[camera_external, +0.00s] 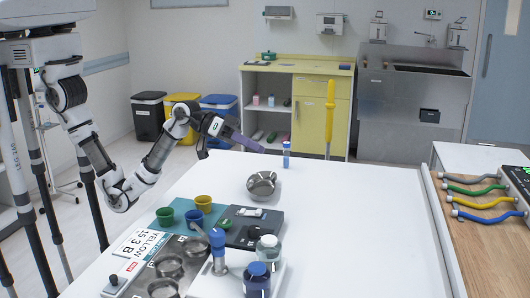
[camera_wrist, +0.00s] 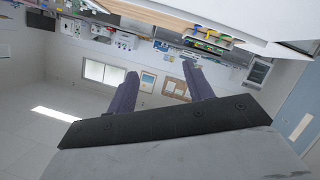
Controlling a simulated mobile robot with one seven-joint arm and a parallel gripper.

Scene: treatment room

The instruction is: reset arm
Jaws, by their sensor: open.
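My gripper (camera_external: 255,145) has purple fingers and is held out in the air at the far left part of the white table (camera_external: 345,220), above its surface. In the wrist view my gripper (camera_wrist: 160,73) has its two fingers well apart with nothing between them. The wrist camera sees the room tilted, with a wall, a window and a counter beyond the fingers. My arm is bent, with its elbow low beside the table's left edge.
A small blue-capped bottle (camera_external: 286,155) stands right of my gripper. A round metal vessel (camera_external: 261,185) sits nearer the front. The table's right part is clear.

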